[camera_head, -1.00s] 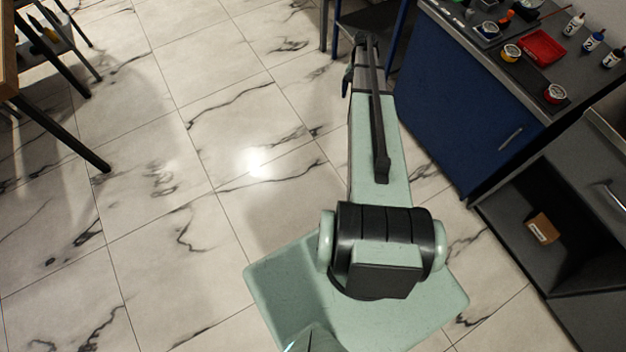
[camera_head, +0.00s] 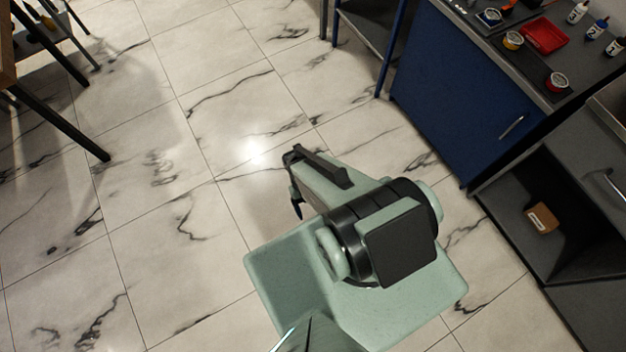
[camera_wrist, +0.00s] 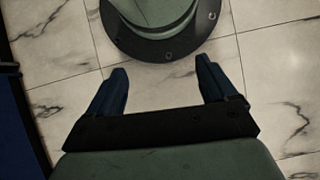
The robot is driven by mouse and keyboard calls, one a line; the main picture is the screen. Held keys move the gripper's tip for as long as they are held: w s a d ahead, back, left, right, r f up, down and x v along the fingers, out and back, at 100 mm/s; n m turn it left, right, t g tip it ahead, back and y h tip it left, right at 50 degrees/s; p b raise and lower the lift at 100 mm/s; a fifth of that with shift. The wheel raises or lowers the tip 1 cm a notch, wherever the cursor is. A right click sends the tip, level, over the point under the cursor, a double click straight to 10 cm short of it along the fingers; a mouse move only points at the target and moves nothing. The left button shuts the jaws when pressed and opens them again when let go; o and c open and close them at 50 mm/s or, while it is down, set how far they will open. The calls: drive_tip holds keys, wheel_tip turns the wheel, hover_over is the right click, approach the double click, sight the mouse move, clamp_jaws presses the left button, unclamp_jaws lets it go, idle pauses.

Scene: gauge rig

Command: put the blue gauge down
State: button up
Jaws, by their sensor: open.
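The blue gauge (camera_head: 490,16) is a small round dial with a blue rim. It sits on a dark pad on the bench top (camera_head: 470,22), near the top right of the head view. My gripper (camera_wrist: 161,68) shows in the wrist view with its two dark blue fingers spread wide and nothing between them. It points down over the marble floor and my own green base, well away from the bench. In the head view my arm is folded over the base, and the gripper is mostly hidden. The blue gauge is not in the wrist view.
On the bench are a yellow gauge (camera_head: 513,40), a red gauge (camera_head: 557,81), a red tray (camera_head: 543,36) and several small bottles (camera_head: 597,29). A brown box (camera_head: 541,218) lies in the open dark cabinet below right. The floor left of my base is clear.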

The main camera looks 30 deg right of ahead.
drive_tip(key=s, duration=0.2)
drive_tip(key=s+a+n, duration=0.1)
drive_tip(key=shift+s+a+r, duration=0.15)
drive_tip(key=shift+s, duration=0.2)
